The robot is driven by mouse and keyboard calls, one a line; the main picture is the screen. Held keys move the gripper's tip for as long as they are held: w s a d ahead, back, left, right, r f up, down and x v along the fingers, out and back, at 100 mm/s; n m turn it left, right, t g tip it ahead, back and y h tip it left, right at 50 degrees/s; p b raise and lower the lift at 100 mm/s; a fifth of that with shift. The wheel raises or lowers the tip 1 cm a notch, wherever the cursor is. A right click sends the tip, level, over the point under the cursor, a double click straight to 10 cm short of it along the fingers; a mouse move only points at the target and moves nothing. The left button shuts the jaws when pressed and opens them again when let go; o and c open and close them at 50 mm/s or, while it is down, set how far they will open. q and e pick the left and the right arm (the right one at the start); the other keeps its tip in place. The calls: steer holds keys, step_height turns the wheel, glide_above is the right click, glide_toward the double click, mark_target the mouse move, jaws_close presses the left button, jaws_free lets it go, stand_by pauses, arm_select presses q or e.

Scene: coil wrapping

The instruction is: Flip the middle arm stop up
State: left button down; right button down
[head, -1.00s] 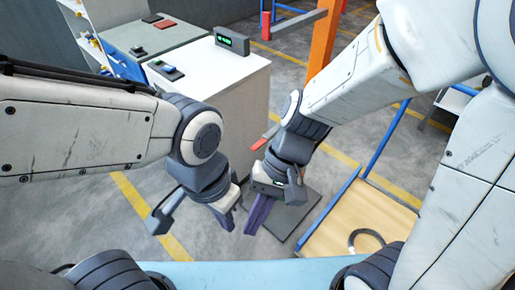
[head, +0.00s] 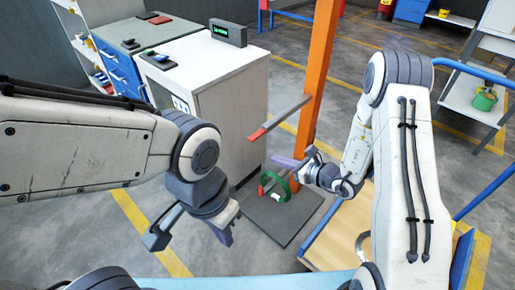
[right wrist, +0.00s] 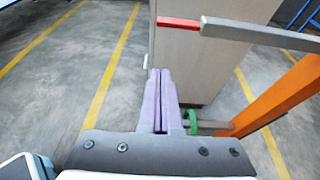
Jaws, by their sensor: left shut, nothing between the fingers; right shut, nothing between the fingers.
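The middle arm (head: 284,114) is a grey bar reaching out left from the orange post (head: 318,85). Its red stop (head: 257,134) lies in line with the bar at its free end; in the right wrist view the stop (right wrist: 178,24) also looks flat, not upright. My right gripper (head: 277,160) is shut and empty, below and right of the stop in the head view. In the right wrist view its purple fingers (right wrist: 160,75) are together, apart from the stop. My left gripper (head: 228,238) is shut and empty, low on the left.
A lower arm with a red end carries a green coil (head: 283,185) above the dark base plate (head: 260,222). A pale cabinet (head: 225,110) stands close left of the middle arm. A wooden-topped cart (head: 335,240) is at the lower right.

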mark_target(257, 135)
stand_by(0.3)
steer(key=w+a, duration=0.6)
steer(key=shift+w+a+r, duration=0.3)
steer(key=shift+w+r, duration=0.05)
steer(key=shift+d, duration=0.1)
stand_by(0.4)
